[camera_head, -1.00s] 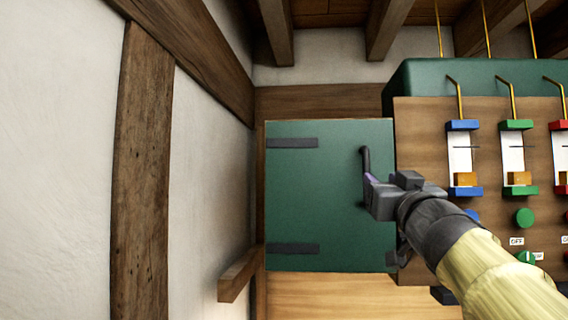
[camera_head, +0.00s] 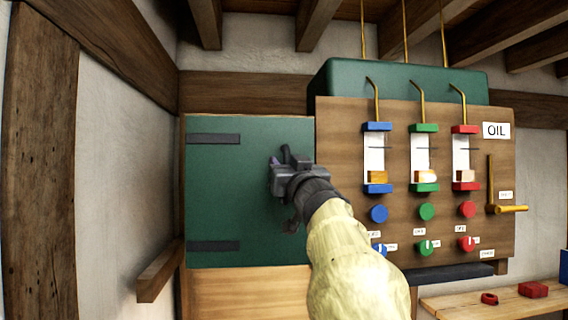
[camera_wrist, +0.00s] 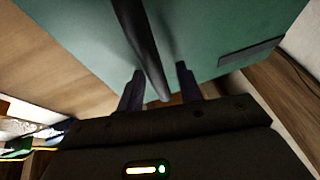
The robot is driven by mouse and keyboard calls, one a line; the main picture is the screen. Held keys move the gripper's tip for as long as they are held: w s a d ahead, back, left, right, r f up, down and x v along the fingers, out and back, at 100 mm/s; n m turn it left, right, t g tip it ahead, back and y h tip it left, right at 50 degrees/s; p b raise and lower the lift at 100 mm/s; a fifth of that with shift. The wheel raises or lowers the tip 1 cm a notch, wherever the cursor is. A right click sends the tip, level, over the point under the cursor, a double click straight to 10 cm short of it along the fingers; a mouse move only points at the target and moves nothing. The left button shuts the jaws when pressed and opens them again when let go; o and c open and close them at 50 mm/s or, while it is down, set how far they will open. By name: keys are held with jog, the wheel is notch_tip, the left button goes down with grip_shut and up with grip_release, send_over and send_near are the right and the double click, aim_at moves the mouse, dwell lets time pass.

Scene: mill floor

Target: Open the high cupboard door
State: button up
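The green cupboard door (camera_head: 230,180) looks shut, with two dark hinge straps on its left side. Its dark bar handle (camera_head: 286,152) is near the right edge, mostly hidden behind my gripper (camera_head: 281,168). In the wrist view, the handle (camera_wrist: 140,35) runs between the two fingers of my gripper (camera_wrist: 160,70). The fingers are apart, with a gap showing on each side of the bar. The green door (camera_wrist: 90,40) fills much of that view, with one hinge strap at right.
A wooden oil panel (camera_head: 345,150) with coloured gauges, knobs and a brass crank (camera_head: 510,209) stands directly right of the door. A wooden rail (camera_head: 160,271) juts out at lower left beside the wall. A bench (camera_head: 470,301) with red parts is at lower right.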

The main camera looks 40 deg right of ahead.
grip_shut()
jog(key=shift+s+a+f+b, duration=0.1)
jog(key=shift+a+f+b, duration=0.1)
jog(key=shift+b, duration=0.35)
